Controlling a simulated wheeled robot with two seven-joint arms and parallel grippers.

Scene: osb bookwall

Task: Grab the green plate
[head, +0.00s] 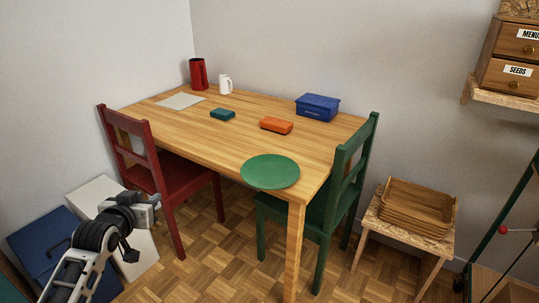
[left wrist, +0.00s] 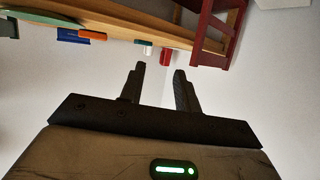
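The green plate (head: 270,171) lies flat at the near right corner of the wooden table (head: 205,146), close to its front edge. It also shows at the upper left edge of the left wrist view (left wrist: 40,18). My left gripper (head: 154,201) is at the lower left of the head view, in front of the red chair, well to the left of the plate and apart from it. In the left wrist view its two fingers (left wrist: 160,85) stand apart with nothing between them. My right gripper is in neither view.
A red chair (head: 168,175) and a green chair (head: 324,210) stand at the table. An orange case (head: 277,125), teal case (head: 222,114), blue box (head: 318,107), white mug (head: 226,85) and red jug (head: 198,73) are on it. Wooden trays (head: 418,207) sit on a stool at right.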

